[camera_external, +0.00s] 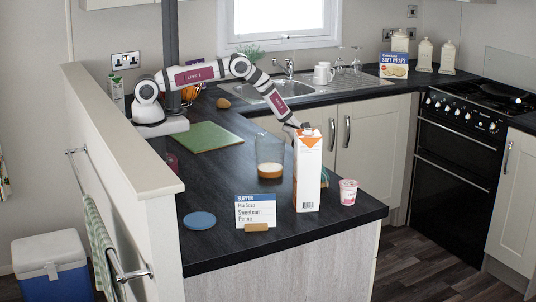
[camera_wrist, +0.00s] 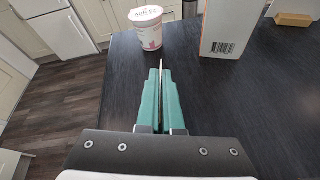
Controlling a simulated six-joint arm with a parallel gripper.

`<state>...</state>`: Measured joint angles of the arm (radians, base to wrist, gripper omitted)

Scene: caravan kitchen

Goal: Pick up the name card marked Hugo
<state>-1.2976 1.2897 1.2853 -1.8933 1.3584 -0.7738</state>
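My gripper (camera_wrist: 161,72) has its green fingers close together, pointing down over the dark worktop. A thin, pale, upright card (camera_wrist: 161,62) shows edge-on between the fingertips and sticks out slightly past them. Its face is turned away, so I cannot read any name on it. In the external view my gripper is mostly hidden behind the orange and white carton (camera_external: 308,172); only a bit of green shows at the carton's right side. I cannot tell whether the card still touches the worktop.
A pink and white tub (camera_external: 348,192) stands right of the carton. A supper menu card (camera_external: 255,212) stands in a wooden holder (camera_external: 256,227) at the front. A blue disc (camera_external: 199,221), a glass jar (camera_external: 270,155) and a green board (camera_external: 204,137) are also on the worktop.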

